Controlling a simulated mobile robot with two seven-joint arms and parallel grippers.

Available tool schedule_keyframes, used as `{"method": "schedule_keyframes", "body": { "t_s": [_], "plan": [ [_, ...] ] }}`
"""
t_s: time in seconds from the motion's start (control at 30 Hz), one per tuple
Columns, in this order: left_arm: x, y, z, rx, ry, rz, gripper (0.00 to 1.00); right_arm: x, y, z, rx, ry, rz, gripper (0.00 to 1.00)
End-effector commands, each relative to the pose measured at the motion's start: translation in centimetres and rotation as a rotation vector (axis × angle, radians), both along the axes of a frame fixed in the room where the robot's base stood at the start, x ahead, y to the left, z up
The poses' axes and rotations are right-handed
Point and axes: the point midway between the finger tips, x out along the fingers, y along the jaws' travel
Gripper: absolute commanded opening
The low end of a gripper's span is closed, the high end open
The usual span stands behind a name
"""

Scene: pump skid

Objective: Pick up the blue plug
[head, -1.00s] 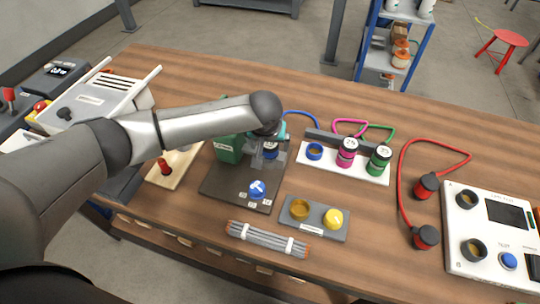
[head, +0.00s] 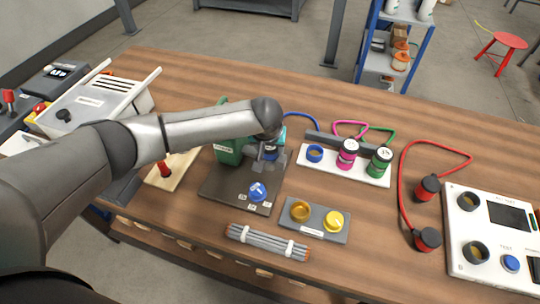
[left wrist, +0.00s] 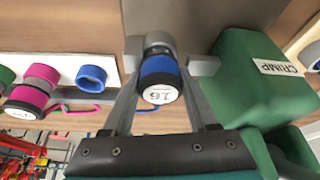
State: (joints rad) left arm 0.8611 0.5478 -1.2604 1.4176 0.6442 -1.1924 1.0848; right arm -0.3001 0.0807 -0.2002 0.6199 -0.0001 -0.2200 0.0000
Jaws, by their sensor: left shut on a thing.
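The blue plug (left wrist: 158,72) is a dark cylinder with a blue band and a white numbered end, in the left wrist view. My left gripper (left wrist: 168,58) is shut on it, with one finger on each side. A grey round part shows behind the plug; I cannot tell if the plug is seated in it. In the head view my left gripper (head: 268,152) is over the dark plate (head: 222,182), next to the green crimp tool (head: 228,150), and mostly hides the plug. My right gripper is not in view.
A white block (head: 332,172) has an empty blue ring (head: 315,153), a magenta plug (head: 347,154) and a green plug (head: 380,161). A blue selector knob (head: 257,192) stands on the plate's near part. A cable bundle (head: 268,242) and a grey yellow-capped block (head: 316,224) lie nearer.

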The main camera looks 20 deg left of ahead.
Motion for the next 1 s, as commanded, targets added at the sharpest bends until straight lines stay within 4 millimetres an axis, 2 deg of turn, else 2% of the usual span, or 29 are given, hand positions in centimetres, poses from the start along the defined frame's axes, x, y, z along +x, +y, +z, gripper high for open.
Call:
{"method": "schedule_keyframes", "body": {
  "t_s": [0.03,0.2,0.3,0.57,0.73,0.87,1.0],
  "plan": [
    [0.0,0.0,0.0,0.0,0.0,0.0,0.27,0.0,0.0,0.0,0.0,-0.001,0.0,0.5],
    [0.0,0.0,0.0,0.001,0.001,0.0,0.08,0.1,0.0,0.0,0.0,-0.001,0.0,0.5],
    [0.0,0.0,0.0,0.001,0.001,0.0,0.0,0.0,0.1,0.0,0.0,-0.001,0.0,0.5],
    [0.0,0.0,0.0,0.0,0.0,0.0,0.0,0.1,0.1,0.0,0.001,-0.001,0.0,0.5],
    [0.0,0.0,0.8,-0.001,-0.001,0.001,0.0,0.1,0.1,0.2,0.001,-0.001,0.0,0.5],
    [0.1,0.0,2.5,-0.002,-0.002,0.0,0.0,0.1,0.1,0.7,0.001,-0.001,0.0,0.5],
    [0.1,0.0,5.7,-0.002,-0.005,-0.001,0.0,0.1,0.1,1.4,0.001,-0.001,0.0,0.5]
  ]
}}
